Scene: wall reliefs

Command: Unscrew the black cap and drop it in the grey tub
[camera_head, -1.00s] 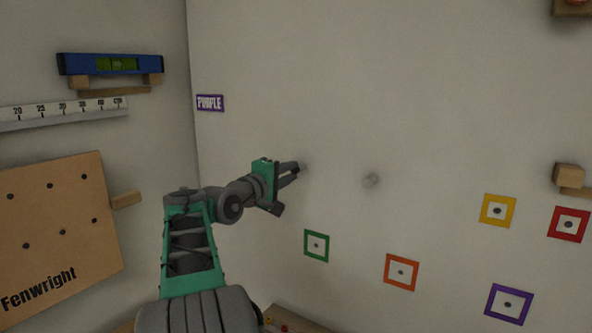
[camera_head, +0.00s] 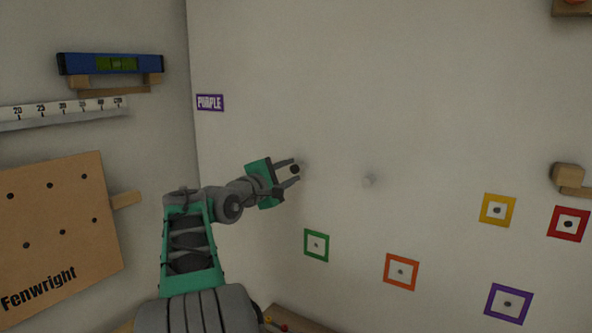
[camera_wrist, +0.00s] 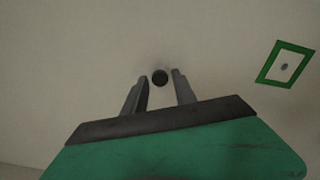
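The black cap (camera_head: 295,169) is a small dark round knob at the pale wall. In the wrist view the cap (camera_wrist: 160,77) shows as a dark disc between and just beyond my fingertips. My gripper (camera_head: 291,172) reaches toward the wall with its two grey fingers apart, one on either side of the cap. In the wrist view my gripper (camera_wrist: 161,82) is open, with a visible gap between each finger and the cap. I cannot see the grey tub in either view.
A pale stub (camera_head: 369,181) sticks out of the wall to the right. Green (camera_head: 316,245), orange (camera_head: 401,272) and other coloured square frames are lower right. A purple label (camera_head: 210,103) is upper left. A wooden ledge (camera_head: 300,320) with small items shows at the bottom.

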